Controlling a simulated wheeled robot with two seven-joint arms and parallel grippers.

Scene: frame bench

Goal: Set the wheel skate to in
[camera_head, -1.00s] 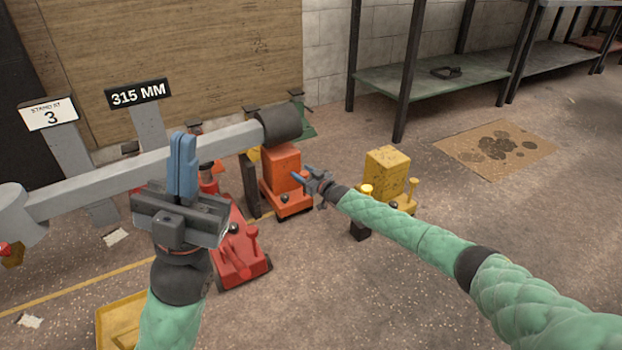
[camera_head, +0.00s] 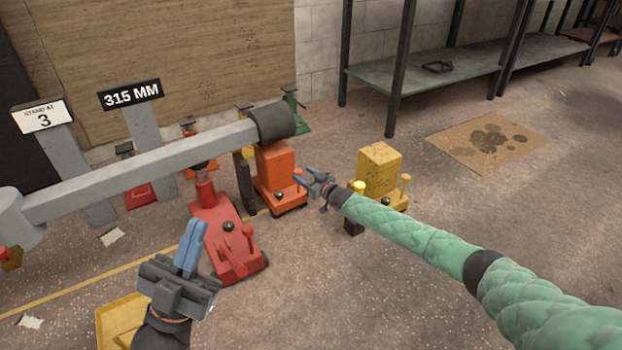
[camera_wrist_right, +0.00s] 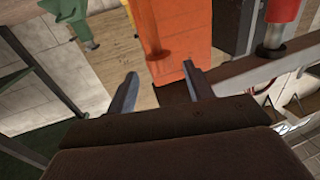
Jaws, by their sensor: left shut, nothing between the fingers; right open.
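No part is labelled as the wheel skate, and I cannot tell which unit it is. An orange block-shaped unit (camera_head: 275,168) on a low base stands under the dark end of the grey beam (camera_head: 140,168). My right gripper (camera_head: 308,178) is open and empty, just right of the orange unit. In the right wrist view an orange body (camera_wrist_right: 166,35) lies ahead of its spread fingers. A red jack-like unit (camera_head: 222,235) with levers stands under the beam. My left gripper (camera_head: 190,242) is shut and empty, left of the red unit. A yellow block-shaped unit (camera_head: 378,165) with a lever stands right of the right gripper.
Signs read "STAND AT 3" (camera_head: 42,116) and "315 MM" (camera_head: 130,94) behind the beam. A yellow tray-like thing (camera_head: 122,318) lies at the lower left. A green shelf (camera_head: 425,77) stands at the back, with a stained board (camera_head: 490,143) on the floor. The right floor is open.

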